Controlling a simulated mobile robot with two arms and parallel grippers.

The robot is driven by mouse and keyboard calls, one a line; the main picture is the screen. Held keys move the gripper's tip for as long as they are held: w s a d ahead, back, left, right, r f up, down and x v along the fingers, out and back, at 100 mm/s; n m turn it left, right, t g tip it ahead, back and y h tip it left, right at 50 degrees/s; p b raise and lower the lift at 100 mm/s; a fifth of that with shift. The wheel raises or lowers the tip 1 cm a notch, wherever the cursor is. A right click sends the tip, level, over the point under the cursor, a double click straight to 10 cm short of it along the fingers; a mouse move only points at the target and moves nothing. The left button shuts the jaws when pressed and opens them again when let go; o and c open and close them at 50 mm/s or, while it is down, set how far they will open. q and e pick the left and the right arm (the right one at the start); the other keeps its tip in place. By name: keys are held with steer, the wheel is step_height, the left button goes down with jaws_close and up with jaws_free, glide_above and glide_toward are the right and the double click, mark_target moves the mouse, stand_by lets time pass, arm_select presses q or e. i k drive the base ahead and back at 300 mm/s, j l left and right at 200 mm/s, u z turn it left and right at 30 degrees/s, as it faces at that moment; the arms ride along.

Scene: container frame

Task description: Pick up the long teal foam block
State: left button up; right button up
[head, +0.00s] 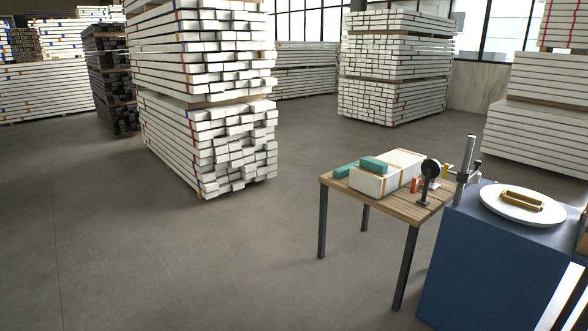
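Two teal pieces show at a small wooden table (396,203) at the right. One teal block (373,164) lies on top of a white block with tan bands (396,172). Another teal piece (344,171) lies lower, at the table's back left, beside the white block and partly hidden by it. I cannot tell for sure which of the two is longer. Neither of my grippers is in view.
A black round item on a stand (430,170) and small orange pieces (414,185) are on the table. A blue cabinet (493,262) stands close at right, bearing a white plate (493,205) and a grey post (469,155). Stacked white lumber (205,140) stands behind. The floor at left is clear.

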mark_target(344, 172)
steer(key=i+j, duration=0.1)
steer(key=i, duration=3)
steer(key=l+z, duration=0.05)
steer(key=l, duration=0.05)
